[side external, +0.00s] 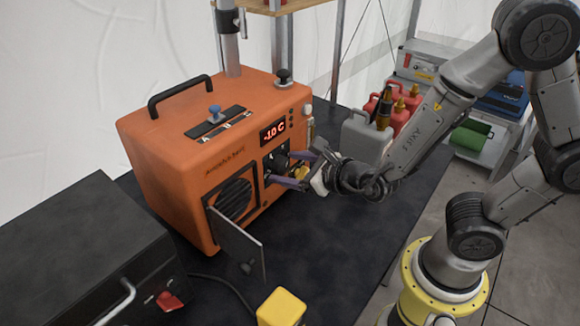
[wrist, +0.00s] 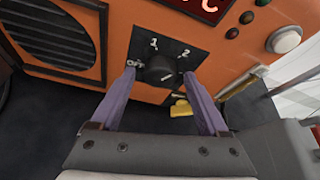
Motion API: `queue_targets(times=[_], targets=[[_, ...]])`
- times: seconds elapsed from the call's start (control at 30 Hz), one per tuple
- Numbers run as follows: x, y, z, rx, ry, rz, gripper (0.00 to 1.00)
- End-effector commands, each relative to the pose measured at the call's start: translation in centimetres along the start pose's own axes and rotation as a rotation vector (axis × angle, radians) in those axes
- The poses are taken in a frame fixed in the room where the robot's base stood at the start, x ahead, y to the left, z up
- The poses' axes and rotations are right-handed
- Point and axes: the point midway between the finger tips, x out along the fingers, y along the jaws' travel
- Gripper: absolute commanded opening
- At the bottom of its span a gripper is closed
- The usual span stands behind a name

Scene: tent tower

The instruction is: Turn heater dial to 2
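The orange heater (side external: 165,150) stands on the dark table, its display (side external: 272,132) reading about -10 C. In the wrist view the heater's black dial (wrist: 160,68) sits on a dark plate (wrist: 188,42) marked OFF, 1 and 2. The dial's pointer direction is too small to tell for sure. My gripper (wrist: 165,82) faces the dial, with one purple finger on each side of it. The fingers are spread apart, with visible gaps between them and the knob. In the side view my gripper (side external: 290,168) is at the heater's front, partly hiding the dial.
A small grey door (side external: 238,245) hangs open below the heater's round grille (side external: 235,197). A yellow block (side external: 281,307) and a black box (side external: 75,250) with a red knob stand in front. Grey and red canisters (side external: 367,135) stand behind my wrist. Buttons (wrist: 285,40) sit right of the dial.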

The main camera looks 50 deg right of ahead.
Motion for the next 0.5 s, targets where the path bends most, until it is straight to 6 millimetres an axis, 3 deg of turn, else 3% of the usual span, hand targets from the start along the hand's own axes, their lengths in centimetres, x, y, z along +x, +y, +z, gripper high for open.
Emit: queue_targets(times=[0.33,0.5], targets=[[-0.2,0.0,0.1,0.0,-0.002,0.0,0.81],[-2.2,0.1,0.2,0.0,-0.005,0.003,0.81]])
